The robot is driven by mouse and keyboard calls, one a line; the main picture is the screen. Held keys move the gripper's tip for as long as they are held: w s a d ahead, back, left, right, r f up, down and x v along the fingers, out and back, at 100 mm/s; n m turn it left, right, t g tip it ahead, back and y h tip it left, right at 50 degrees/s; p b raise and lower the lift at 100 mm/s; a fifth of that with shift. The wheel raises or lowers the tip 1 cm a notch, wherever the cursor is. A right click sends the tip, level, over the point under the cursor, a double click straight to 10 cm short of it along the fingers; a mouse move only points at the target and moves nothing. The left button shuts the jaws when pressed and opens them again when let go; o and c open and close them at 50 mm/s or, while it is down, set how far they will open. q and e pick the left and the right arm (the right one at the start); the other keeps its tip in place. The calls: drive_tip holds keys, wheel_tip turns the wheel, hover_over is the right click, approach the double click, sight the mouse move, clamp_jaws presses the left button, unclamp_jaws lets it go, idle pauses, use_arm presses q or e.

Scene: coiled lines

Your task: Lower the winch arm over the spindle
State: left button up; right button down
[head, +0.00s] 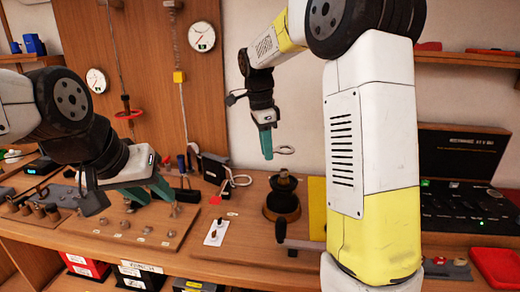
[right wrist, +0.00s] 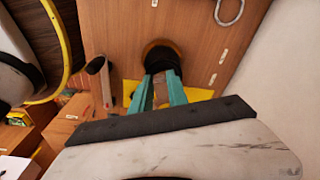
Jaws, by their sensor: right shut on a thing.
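The spindle (head: 283,196) stands upright on the board, dark with a brass-coloured top and round brown base. In the right wrist view its dark body (right wrist: 160,58) shows beyond my fingertips. A lever with a dark upright grip (head: 280,230), which looks like the winch arm, lies in front of the spindle; my right arm hides its right end. It also shows in the right wrist view (right wrist: 97,66). My left gripper (head: 150,190) is open over the pegged board.
Looped hooks (head: 240,181) lie left of the spindle. A white switch plate (head: 215,233) is in front of them. A yellow plate (head: 317,208) stands right of the spindle. A dark control box (head: 465,205) and red tray (head: 497,267) are at the right.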

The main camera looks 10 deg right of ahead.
drive_tip(key=shift+f, duration=2.95)
drive_tip(key=shift+f, duration=0.1)
drive_tip(key=shift+f, duration=1.55)
drive_tip(key=shift+f, duration=0.1)
idle(0.4)
drive_tip(key=shift+r, duration=0.2)
idle(2.7)
